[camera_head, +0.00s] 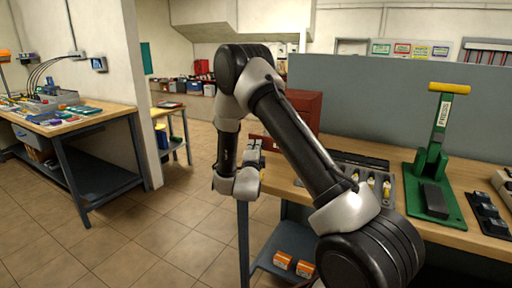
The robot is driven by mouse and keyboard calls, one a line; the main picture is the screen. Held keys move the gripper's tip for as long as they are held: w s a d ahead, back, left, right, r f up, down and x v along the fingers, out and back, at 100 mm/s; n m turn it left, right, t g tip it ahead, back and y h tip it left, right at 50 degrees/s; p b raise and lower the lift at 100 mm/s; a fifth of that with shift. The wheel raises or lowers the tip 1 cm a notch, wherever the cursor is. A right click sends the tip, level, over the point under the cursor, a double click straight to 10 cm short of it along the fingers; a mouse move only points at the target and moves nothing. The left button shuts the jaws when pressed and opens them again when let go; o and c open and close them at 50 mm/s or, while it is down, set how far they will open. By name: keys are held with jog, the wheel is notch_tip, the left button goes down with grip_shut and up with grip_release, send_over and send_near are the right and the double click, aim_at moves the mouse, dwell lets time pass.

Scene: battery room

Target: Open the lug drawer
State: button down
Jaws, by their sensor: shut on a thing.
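A red drawer cabinet (305,108) stands on the wooden workbench, partly hidden behind my arm. A low red part, which looks like the front of the lug drawer (269,143), juts out to the left of the cabinet near the bench's left end. My gripper (254,152) is at this red part and is shut on it, seemingly at its handle. The handle itself is too small and too covered to make out. How far the drawer stands out from the cabinet is hard to tell, because my arm hides the place between.
On the bench are a dark tray of terminals (373,185), a green press with a yellow handle (437,150) and black blocks (487,213). Orange boxes (293,263) lie on the shelf below. A grey panel (390,100) stands behind. Open tiled floor (165,225) lies left.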

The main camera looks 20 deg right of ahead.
jog(key=c, duration=1.5)
grip_release()
jog(key=shift+c, duration=0.2)
jog(key=v, duration=1.2)
jog(key=shift+w, duration=0.1)
